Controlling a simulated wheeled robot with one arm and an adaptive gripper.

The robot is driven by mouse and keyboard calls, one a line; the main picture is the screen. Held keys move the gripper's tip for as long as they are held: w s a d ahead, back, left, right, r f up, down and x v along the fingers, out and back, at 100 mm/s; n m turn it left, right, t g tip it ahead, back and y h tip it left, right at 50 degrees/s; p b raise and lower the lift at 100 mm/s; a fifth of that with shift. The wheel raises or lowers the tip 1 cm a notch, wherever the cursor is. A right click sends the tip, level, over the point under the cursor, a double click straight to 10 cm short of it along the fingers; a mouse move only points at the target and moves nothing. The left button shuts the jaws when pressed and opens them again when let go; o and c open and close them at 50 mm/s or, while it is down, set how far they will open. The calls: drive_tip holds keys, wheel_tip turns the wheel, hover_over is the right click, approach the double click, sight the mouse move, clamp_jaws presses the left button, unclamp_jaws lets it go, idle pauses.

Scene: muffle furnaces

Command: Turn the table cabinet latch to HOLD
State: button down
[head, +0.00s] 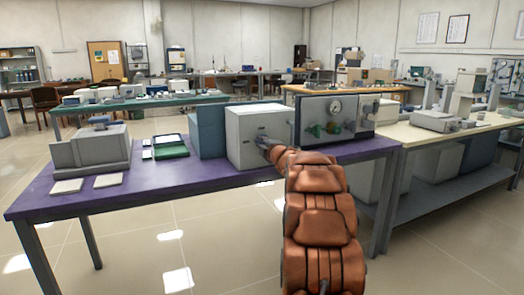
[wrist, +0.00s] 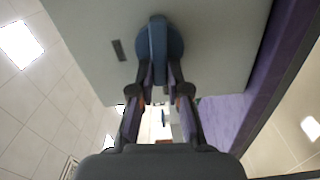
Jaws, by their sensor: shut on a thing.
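The table cabinet (head: 247,133) is a light grey box on the purple table (head: 120,188). In the wrist view its flat face (wrist: 215,35) carries a blue latch (wrist: 158,38), a bar handle on a round base. The bar runs up and down in that view. My gripper (wrist: 160,72) has its two fingers closed on the lower part of the bar, one on each side. In the head view my gripper (head: 264,143) is at the cabinet's front and hides the latch. A small dark mark (wrist: 118,50) lies left of the latch; no lettering is readable.
A panel with a gauge and green knobs (head: 333,120) stands close to the cabinet's right. A blue-grey box (head: 207,132) is behind its left side. A green-edged tray (head: 172,150) and a grey instrument (head: 95,148) sit further left. Floor in front of the table is clear.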

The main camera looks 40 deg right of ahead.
drive_tip(key=shift+f+n+b, duration=0.2)
drive_tip(key=shift+n+b, duration=0.2)
drive_tip(key=shift+n, duration=0.2)
drive_tip(key=c, duration=1.1)
unclamp_jaws()
drive_tip(key=shift+c, duration=0.2)
drive_tip(key=shift+r, duration=0.1)
drive_tip(key=v, duration=1.2)
